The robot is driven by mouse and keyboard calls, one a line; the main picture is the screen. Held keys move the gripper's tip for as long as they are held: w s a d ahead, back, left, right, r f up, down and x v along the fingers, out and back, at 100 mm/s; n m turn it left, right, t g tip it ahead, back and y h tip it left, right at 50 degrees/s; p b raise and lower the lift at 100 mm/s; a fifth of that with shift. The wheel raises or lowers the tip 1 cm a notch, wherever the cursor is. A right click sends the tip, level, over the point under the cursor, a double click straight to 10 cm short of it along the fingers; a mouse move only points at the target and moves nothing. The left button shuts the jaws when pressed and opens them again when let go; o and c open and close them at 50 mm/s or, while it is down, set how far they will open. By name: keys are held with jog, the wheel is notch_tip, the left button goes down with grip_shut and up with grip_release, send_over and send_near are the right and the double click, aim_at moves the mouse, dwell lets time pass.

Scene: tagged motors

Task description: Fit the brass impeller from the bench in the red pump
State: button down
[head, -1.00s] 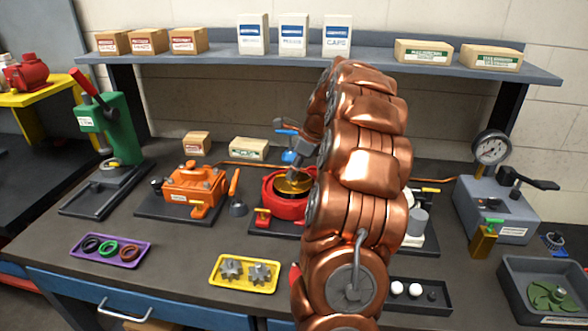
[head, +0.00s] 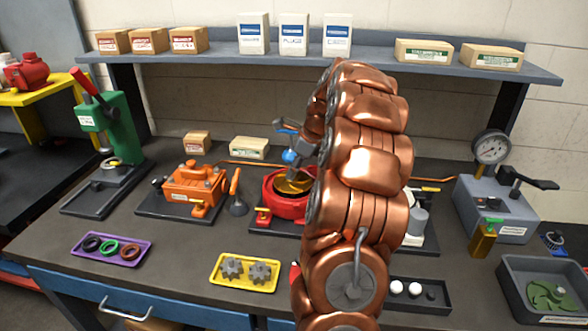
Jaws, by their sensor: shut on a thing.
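The red pump (head: 276,208) stands on a dark base plate in the middle of the bench, partly hidden behind my copper arm. A round brass part, which looks like the brass impeller (head: 293,187), is at the pump's open top. I cannot tell how deep it sits or whether it is level. My gripper (head: 294,170) points down over the pump's opening, shut on the brass impeller. My arm hides the pump's right side, and the fingertips show only in small part.
An orange pump (head: 195,188) stands left of the red one. A yellow tray (head: 228,284) with two grey toothed wheels lies in front, a purple tray (head: 97,254) of rings further left. A gauge unit (head: 495,208) and grey bin (head: 512,292) are at right. A shelf (head: 225,59) runs above.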

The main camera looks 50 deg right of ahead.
aim_at(297, 178)
jog(key=shift+f+b, duration=0.55)
jog(key=shift+f, duration=2.1)
jog(key=c, duration=0.8)
grip_release()
jog(key=shift+f, duration=0.1)
jog(key=shift+r+p, duration=1.55)
jog(key=shift+r, duration=1.5)
jog(key=v, duration=1.2)
